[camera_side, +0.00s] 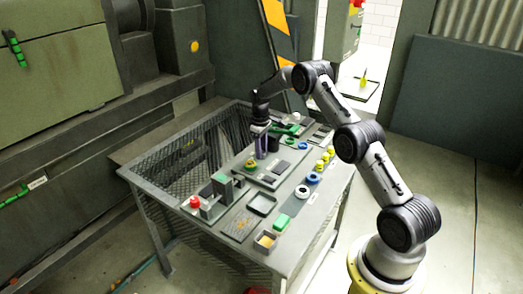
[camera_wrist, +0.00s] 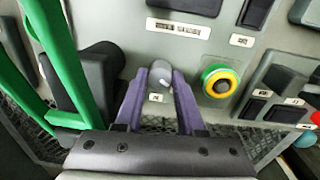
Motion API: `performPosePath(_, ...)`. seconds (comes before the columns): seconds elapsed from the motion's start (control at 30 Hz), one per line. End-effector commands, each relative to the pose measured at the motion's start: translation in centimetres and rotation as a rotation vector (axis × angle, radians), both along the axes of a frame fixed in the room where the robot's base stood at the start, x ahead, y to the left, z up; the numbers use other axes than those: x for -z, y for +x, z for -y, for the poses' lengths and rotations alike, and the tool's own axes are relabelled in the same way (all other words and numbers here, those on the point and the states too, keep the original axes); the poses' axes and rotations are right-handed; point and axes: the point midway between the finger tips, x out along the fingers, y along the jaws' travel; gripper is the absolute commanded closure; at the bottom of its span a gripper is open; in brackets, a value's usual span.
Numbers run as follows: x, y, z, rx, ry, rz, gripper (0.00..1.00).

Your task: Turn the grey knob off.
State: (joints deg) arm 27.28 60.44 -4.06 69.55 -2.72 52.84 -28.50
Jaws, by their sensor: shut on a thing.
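The grey knob (camera_wrist: 160,76) sits on the grey panel and shows in the wrist view between the tips of my gripper's purple fingers. It has a pale mark on its face. My gripper (camera_wrist: 158,92) is shut on the knob, with one finger on each side of it. In the side view my gripper (camera_side: 261,150) reaches down onto the far part of the table, and the knob is hidden there. A small white label (camera_wrist: 156,98) lies just below the knob.
A green and yellow ringed button (camera_wrist: 221,82) is close to the right of the fingers. A green bar (camera_wrist: 62,60) and a dark block (camera_wrist: 100,75) stand close on the left. Dark switches (camera_wrist: 275,95) lie farther right. A red knob (camera_side: 194,201) stands at the table's left.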

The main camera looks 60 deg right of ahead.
Motion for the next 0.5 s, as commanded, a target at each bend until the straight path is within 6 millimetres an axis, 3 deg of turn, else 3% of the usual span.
performPosePath(0.27,-0.02,0.07,0.01,0.122,-0.001,0.000,1.00)
performPosePath(0.5,-0.06,0.12,0.04,0.328,-0.002,0.001,1.00)
